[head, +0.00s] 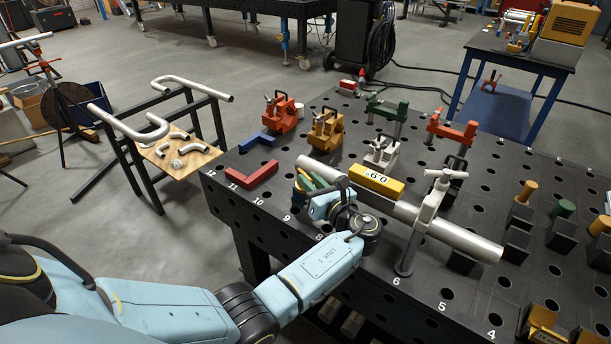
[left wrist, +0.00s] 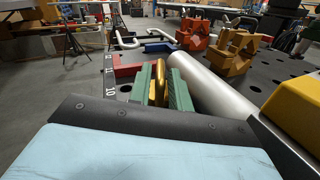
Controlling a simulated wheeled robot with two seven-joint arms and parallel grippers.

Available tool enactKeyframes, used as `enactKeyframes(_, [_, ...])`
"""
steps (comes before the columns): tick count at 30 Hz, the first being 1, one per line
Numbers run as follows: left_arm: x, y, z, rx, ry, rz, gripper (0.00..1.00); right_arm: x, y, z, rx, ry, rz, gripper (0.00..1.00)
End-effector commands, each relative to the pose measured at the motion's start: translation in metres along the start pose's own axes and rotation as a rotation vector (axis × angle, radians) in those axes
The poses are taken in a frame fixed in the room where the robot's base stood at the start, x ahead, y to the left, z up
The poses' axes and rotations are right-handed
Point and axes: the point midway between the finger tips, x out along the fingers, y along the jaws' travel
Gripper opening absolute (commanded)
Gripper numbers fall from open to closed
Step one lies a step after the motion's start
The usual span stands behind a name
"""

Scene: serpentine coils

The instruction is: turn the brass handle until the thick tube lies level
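The thick silver tube (head: 462,240) runs along the near side of the dark perforated table, passing under a grey clamp (head: 431,212). Its far-left end shows in the left wrist view (left wrist: 205,92). A yellow box with a digit display (head: 376,181) sits on top of the tube; I cannot tell its exact reading. My left gripper (head: 309,181) is at the tube's left end. In the left wrist view its green fingers (left wrist: 161,88) stand on both sides of the brass handle (left wrist: 158,82) and appear closed on it. The handle's lower part is hidden. My right gripper is not in view.
Red (head: 282,112), orange (head: 326,128) and white (head: 382,152) clamp blocks stand behind the tube. A red angle piece (head: 251,175) lies left of the gripper. Black blocks with coloured pegs (head: 526,191) stand at the right. A small stand with bent tubes (head: 180,155) is off the table's left end.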

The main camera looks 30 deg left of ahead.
Motion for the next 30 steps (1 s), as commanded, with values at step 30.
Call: enactKeyframes(30, [-0.106,0.001,-0.001,0.002,0.001,0.001,0.20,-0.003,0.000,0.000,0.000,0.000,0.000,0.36])
